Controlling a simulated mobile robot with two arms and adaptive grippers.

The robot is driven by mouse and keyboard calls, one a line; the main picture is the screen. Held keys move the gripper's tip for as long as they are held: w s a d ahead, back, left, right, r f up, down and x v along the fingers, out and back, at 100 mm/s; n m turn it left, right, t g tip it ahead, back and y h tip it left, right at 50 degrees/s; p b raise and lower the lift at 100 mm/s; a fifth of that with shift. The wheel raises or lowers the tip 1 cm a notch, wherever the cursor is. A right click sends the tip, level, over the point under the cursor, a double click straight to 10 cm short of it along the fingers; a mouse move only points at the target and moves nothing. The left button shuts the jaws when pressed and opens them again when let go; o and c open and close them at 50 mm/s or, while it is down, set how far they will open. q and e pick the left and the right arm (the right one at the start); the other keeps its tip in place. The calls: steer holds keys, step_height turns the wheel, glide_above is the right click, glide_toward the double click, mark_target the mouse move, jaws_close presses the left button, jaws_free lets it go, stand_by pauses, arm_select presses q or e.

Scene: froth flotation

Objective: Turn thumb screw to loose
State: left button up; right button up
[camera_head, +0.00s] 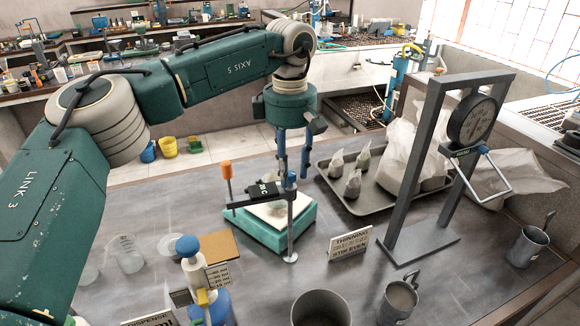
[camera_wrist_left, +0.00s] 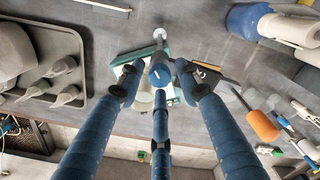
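A teal-based stand (camera_head: 268,232) with a white top and a black "20 C" bar stands on the dark bench. An upright metal rod (camera_head: 291,225) with a round foot stands at its front right. A blue knob (camera_head: 291,180), seemingly the thumb screw, tops this rod; it also shows in the left wrist view (camera_wrist_left: 163,69). My left gripper (camera_head: 292,168) points down over it. Its blue fingers are spread around the knob, with gaps at the sides in the wrist view; contact with the middle finger is unclear. My right gripper is out of view.
An orange-handled post (camera_head: 227,172) rises close left of the stand. A grey frame with a dial (camera_head: 414,170) stands to the right. A tray (camera_head: 350,205) with small bags lies behind. A "THINNING" sign (camera_head: 349,244) and metal mugs (camera_head: 398,302) stand in front.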

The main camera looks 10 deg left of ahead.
arm_select(q)
jaws_close()
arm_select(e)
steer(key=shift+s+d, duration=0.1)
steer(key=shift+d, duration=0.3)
